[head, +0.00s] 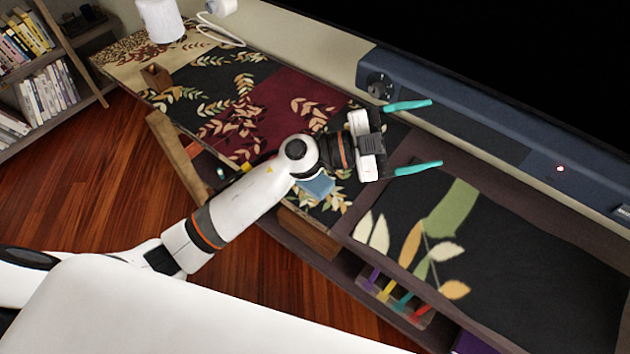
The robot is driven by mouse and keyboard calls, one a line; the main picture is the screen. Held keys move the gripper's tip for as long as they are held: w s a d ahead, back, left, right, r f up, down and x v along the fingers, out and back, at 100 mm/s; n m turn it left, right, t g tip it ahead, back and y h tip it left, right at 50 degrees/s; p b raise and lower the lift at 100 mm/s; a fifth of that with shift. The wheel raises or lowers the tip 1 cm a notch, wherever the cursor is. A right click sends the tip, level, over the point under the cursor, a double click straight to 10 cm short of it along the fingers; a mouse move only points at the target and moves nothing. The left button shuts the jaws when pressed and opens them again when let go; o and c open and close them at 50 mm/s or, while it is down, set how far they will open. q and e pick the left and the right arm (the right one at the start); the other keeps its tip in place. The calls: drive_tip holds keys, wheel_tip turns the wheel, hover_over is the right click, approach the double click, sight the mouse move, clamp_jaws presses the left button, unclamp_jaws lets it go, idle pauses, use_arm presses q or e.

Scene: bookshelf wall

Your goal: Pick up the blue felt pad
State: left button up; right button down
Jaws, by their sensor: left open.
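A small blue pad (318,187) lies on the patterned cabinet top, just below my left forearm near the wrist. The arm hides part of it. I take it to be the blue felt pad. My left gripper (414,137) reaches to the right past the pad, with its two teal fingers wide apart and nothing between them. The fingers are over the area by the left end of the dark bar, away from the pad. My right gripper is not in view.
A long dark blue bar (480,105) runs along the back. A dark-rimmed panel with leaf print (520,270) is at right. A brown block (156,77) and white cylinder (160,20) stand at far left. Colored-handled items (395,297) sit in the lower shelf.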

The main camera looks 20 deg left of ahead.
use_arm(q)
wheel_tip(320, 180, down, 3)
drive_tip(key=s+d+m+g+y, duration=0.2)
drive_tip(key=m+g, duration=0.1)
drive_tip(key=g, duration=0.2)
drive_tip(key=n+g+y, duration=0.2)
drive_tip(key=y, duration=1.5)
hover_over(315, 183)
drive_tip(key=w, duration=0.1)
wheel_tip(315, 183, down, 9)
drive_tip(key=f, duration=0.5)
drive_tip(key=shift+w+a+f, duration=0.2)
drive_tip(key=shift+a+f, duration=0.1)
drive_tip(key=shift+f, duration=0.1)
drive_tip(key=shift+s+d+f+p, duration=0.1)
drive_tip(key=shift+f+p, duration=0.15)
drive_tip(key=shift+f, duration=1.3)
drive_tip(key=shift+s+d+f+p, duration=0.1)
drive_tip(key=shift+f+p, duration=0.1)
drive_tip(key=shift+f, duration=1.3)
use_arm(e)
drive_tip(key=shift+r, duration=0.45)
use_arm(q)
drive_tip(key=shift+c, duration=0.3)
